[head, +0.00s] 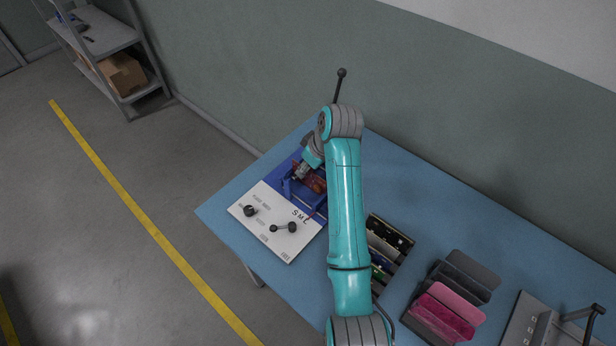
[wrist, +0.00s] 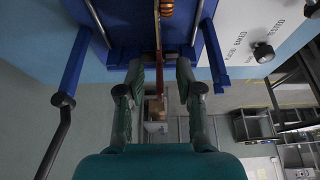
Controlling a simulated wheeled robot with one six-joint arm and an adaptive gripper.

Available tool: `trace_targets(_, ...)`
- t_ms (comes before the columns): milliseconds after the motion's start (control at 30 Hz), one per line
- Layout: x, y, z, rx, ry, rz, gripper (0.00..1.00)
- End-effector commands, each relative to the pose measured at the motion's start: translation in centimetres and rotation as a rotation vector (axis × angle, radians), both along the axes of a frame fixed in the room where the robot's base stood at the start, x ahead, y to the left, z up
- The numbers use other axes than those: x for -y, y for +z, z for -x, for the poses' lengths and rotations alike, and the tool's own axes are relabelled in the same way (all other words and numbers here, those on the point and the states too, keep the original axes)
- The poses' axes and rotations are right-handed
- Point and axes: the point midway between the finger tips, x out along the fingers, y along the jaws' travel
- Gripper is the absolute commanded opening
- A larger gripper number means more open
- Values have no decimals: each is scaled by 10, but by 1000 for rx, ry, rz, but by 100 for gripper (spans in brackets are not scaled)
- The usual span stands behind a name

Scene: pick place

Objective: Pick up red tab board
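The red tab board (wrist: 158,55) shows edge-on in the wrist view as a thin red strip with an orange coil (wrist: 166,8) beside it. It stands in a blue fixture (wrist: 212,50). My gripper (wrist: 160,68) is open, with a finger on each side of the board's edge and a visible gap on both sides. In the head view, my gripper (head: 302,170) is at the blue fixture (head: 290,190), and a reddish board (head: 316,183) shows in it, partly hidden by my arm.
A white printed panel (head: 268,232) with dark knobs adjoins the blue fixture on the blue table (head: 230,195). A rack of boards (head: 388,238), pink and grey bins (head: 448,310) and a grey fixture (head: 530,325) stand to the right. A black-knobbed lever (head: 341,74) rises behind. A wall bounds the back.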

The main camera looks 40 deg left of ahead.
Motion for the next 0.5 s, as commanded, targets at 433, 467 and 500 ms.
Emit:
trace_targets(433,-8,-19,-1,0,0,0,35)
trace_targets(467,-8,-19,-1,0,0,0,28)
trace_targets(500,-8,-19,-1,0,0,0,18)
